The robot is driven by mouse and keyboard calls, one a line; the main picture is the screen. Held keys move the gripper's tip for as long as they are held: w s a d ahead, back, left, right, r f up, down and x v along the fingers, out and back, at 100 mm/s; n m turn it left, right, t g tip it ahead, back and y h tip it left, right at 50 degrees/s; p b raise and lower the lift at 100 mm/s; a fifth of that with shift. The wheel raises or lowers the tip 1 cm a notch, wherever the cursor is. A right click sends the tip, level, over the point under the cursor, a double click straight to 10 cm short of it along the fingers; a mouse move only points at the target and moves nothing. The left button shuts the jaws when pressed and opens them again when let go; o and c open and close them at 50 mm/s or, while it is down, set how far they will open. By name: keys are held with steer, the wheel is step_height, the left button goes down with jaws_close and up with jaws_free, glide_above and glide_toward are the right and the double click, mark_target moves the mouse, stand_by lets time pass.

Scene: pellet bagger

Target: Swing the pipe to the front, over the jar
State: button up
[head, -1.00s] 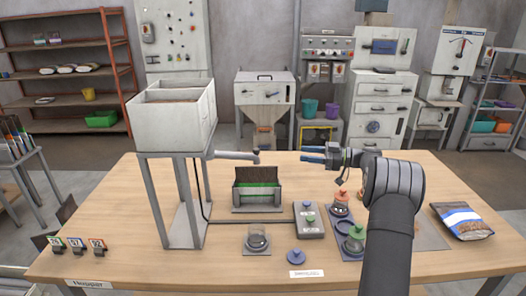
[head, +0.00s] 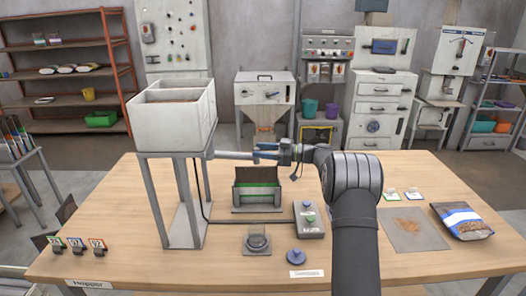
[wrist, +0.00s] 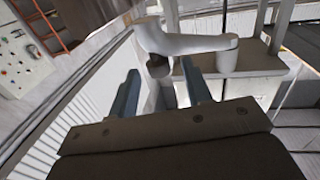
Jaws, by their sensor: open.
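The grey pipe (head: 233,155) extends to the right from the hopper's stand, above the table. My gripper (head: 262,151) is at the pipe's free end. In the wrist view the pipe (wrist: 190,42) lies ahead, and its downturned end sits at the gap between my open fingers (wrist: 158,85). I cannot tell whether they touch it.
The white hopper (head: 170,125) stands at left on its grey stand. A dark box with green inside (head: 257,208) is below the gripper. A control box (head: 309,222) and blue lid (head: 296,257) are near the jar.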

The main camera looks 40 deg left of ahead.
jaws_close()
steer(key=shift+d, duration=0.1)
steer(key=s+d+m+t+y, duration=0.1)
steer(key=s+d+m+t, duration=1)
steer(key=t, duration=0.5)
steer(key=shift+s+d+y, duration=0.4)
steer(key=shift+s+d, duration=0.25)
steer(key=shift+d, duration=0.5)
